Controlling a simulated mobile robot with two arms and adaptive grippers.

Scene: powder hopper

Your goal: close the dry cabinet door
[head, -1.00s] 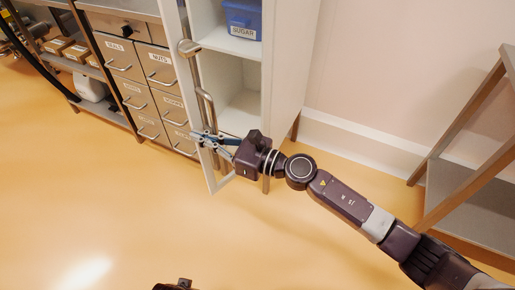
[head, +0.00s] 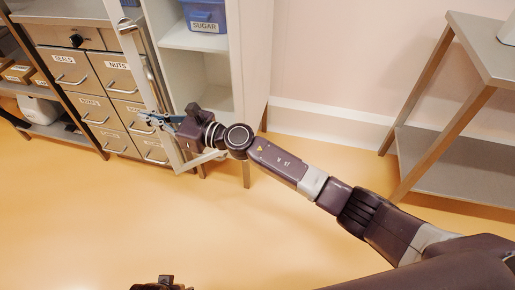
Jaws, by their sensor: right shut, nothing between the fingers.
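The white dry cabinet (head: 250,70) stands open at upper centre, its shelves showing. Its narrow framed door (head: 146,75) stands out toward me at the left of the opening, seen nearly edge-on. A metal bar handle (head: 139,48) runs down the door. My right gripper (head: 150,121) is shut, with its fingers at the lower end of the handle; whether they touch it I cannot tell. A dark part of what appears to be my left gripper shows at the bottom edge, its fingers hidden.
A blue bin labelled SUGAR (head: 205,14) sits on a cabinet shelf. Labelled drawers (head: 85,70) stand left, close behind the door. A grey-topped table (head: 487,45) with a lower shelf stands at right. The orange floor (head: 80,220) in front is clear.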

